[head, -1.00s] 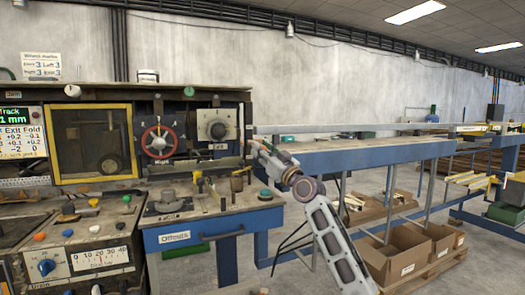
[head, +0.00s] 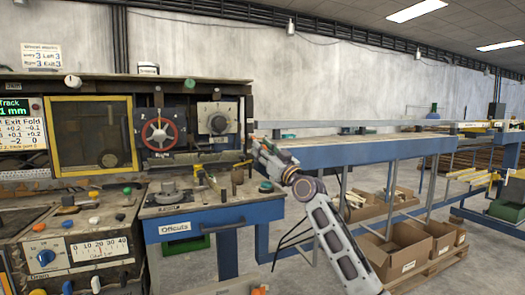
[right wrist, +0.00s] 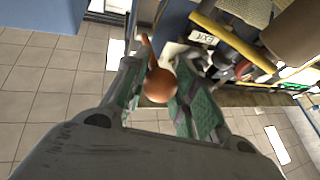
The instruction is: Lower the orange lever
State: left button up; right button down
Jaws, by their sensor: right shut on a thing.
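The orange lever's round knob (right wrist: 160,86) sits between the green-padded fingers of my right gripper (right wrist: 158,98) in the right wrist view. A thin orange shaft runs up from the knob in that view. My right gripper is shut on the knob. In the head view my right gripper (head: 262,150) is at the right end of the machine panel, beside the workbench's back right corner. My left gripper is not in view.
A red handwheel (head: 159,133) and a dial plate (head: 217,124) are on the panel left of my gripper. The bench top (head: 215,190) holds several small tools. A blue conveyor rail (head: 360,153) extends right, with cardboard boxes (head: 410,250) below.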

jog(key=shift+w+a+f, duration=0.1)
jog(key=shift+f, duration=0.2)
jog(key=c, duration=1.1)
grip_release()
jog(key=shift+r, duration=0.1)
jog(key=shift+s+d, duration=0.25)
jog(key=shift+s, duration=0.05)
jog(key=v, duration=1.1)
jog(key=shift+s, duration=0.15)
jog(key=shift+d, duration=0.1)
